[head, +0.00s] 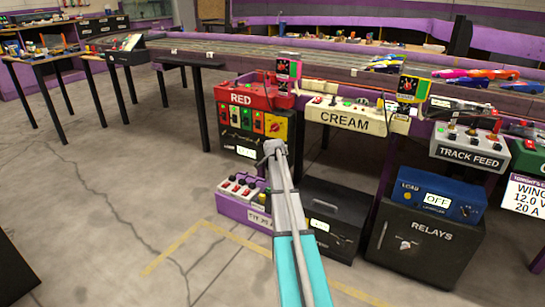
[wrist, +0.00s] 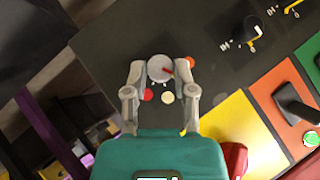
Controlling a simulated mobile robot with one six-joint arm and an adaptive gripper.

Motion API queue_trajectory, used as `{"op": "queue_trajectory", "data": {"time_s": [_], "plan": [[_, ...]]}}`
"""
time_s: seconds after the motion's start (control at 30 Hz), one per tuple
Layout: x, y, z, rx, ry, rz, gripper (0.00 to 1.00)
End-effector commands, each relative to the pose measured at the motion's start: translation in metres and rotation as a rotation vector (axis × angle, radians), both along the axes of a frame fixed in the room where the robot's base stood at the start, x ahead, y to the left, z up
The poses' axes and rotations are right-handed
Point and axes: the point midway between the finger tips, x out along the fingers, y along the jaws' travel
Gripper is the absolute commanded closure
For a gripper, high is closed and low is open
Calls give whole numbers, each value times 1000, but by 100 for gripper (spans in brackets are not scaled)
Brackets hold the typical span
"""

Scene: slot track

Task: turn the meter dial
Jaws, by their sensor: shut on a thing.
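Red, pale and orange round spots sit around the knob. In the head view my gripper (head: 272,148) is at the front of the black panel below the RED box (head: 240,98). The dial is hidden there behind my gripper. A small lit display (head: 246,152) shows beside it, partly unreadable.
A black knob (wrist: 253,27) sits farther up the same panel. Yellow, orange and green panels with levers (wrist: 295,103) lie to the right. Below in the head view are a purple switch box (head: 230,207) and a black case (head: 345,200). Open floor lies left.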

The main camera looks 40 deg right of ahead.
Motion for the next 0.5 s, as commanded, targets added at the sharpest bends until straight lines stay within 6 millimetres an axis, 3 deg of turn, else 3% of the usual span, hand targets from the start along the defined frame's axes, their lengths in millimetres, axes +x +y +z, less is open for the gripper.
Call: {"op": "queue_trajectory", "data": {"time_s": [0.5], "plan": [[-6, -6, -7, 129, -314, -4, 100]]}}
